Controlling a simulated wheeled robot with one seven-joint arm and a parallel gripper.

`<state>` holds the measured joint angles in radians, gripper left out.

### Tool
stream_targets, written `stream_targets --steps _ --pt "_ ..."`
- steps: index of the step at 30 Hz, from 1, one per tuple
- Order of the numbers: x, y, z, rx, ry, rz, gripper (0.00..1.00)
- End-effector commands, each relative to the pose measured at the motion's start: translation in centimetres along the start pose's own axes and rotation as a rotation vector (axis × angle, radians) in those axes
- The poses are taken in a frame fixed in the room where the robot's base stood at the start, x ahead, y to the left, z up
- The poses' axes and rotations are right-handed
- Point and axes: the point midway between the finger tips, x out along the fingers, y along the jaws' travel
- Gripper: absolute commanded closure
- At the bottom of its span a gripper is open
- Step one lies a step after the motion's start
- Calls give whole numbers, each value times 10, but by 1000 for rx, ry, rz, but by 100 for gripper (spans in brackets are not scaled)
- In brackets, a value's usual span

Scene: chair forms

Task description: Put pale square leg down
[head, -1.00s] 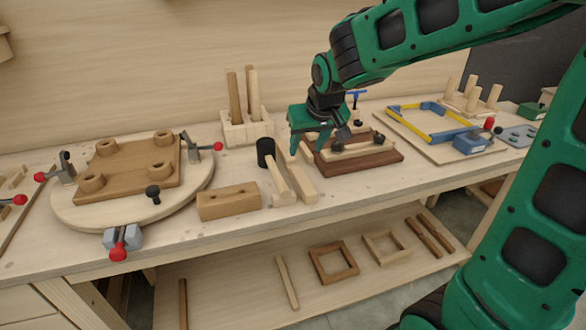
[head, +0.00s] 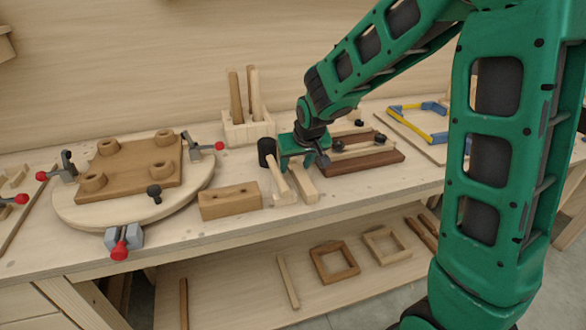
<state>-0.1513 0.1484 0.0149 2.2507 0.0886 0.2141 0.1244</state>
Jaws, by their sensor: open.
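A pale square leg (head: 305,188) lies flat on the workbench, its near end toward the bench's front edge. My gripper (head: 297,163) is open and low over the leg's far end, which it partly hides. I cannot tell whether the fingers touch the leg. A mallet with a black head (head: 266,152) and pale handle (head: 279,187) lies close along the leg's left side.
A brown drilled block (head: 229,202) lies left of the mallet. A holder (head: 238,132) with upright legs stands behind. A dark brown board (head: 370,162) with clamps is at right. A round board (head: 190,197) with clamps fills the left. Frames lie on the lower shelf (head: 230,290).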

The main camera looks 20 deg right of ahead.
Motion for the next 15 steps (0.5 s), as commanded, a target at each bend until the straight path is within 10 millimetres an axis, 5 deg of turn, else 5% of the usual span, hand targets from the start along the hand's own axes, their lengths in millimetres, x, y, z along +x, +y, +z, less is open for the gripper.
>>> stream_targets --steps 8,14,15 --pt "3 0 0 0 0 0 53" --pt "3 0 0 0 0 0 99" --pt "3 0 0 0 0 0 100"
